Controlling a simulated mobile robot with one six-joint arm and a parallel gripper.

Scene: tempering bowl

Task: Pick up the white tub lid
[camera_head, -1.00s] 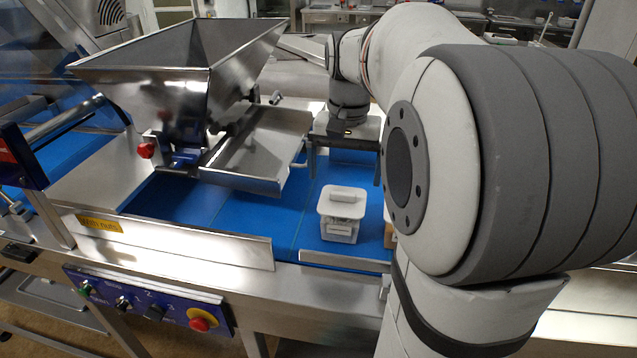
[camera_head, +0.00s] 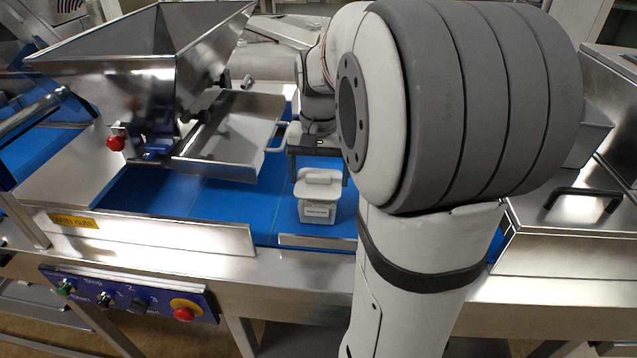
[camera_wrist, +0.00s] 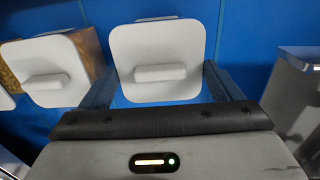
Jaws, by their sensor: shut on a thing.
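The white tub lid (camera_head: 318,188) is a rounded square with a raised bar grip. It shows above a small pale tub (camera_head: 318,211) on the blue belt. In the wrist view the lid (camera_wrist: 157,65) fills the upper middle, between the two fingers of my gripper (camera_wrist: 160,82). My gripper is shut on the lid, one finger at each side. In the head view my gripper (camera_head: 319,172) is just behind the lid and partly hidden. I cannot tell whether the lid is clear of the tub.
A steel hopper (camera_head: 150,75) and chute (camera_head: 228,140) stand left of my gripper. Bare blue belt (camera_head: 200,195) lies below them.

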